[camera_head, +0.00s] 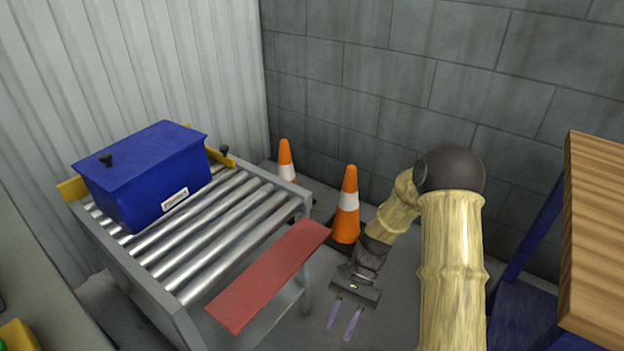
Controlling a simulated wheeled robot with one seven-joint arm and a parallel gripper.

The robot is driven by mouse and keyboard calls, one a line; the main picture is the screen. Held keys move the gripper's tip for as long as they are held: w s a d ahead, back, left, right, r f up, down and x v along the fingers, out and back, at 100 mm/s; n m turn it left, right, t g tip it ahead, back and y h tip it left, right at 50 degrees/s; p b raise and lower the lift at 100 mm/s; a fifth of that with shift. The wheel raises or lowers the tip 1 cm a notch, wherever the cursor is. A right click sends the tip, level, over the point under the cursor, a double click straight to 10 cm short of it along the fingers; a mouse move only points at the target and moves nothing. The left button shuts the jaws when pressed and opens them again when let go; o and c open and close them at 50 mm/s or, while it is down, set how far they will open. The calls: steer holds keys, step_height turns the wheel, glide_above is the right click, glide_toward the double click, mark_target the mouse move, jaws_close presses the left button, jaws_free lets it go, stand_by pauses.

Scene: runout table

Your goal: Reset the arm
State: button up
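My arm comes up from the lower right, bends at a dark joint and reaches down to the left. My gripper (344,322) hangs low over the floor, to the right of the roller table. Its two purple fingers point down and stand apart with a gap between them. I see nothing held between them.
The roller table (137,275) stands at left with a blue lidded bin (165,178) on its rollers. A red flap (270,277) sticks out from its near right end. Orange cones (347,204) stand by the grey block wall. A wooden-topped blue bench (597,235) is at right.

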steer(key=s+d+r+n+t+h, duration=0.3)
steer(key=d+r+n+t+h, duration=0.35)
steer(key=r+t, duration=0.65)
step_height(320, 180, up, 36)
steer(key=d+g+y+p, duration=0.1)
steer(key=d+p, duration=0.1)
steer(key=p, duration=3.3)
steer(key=shift+w+g+p, duration=0.25)
steer(key=shift+g+p, duration=0.05)
steer(key=shift+f+y, duration=0.15)
steer(key=shift+y, duration=0.1)
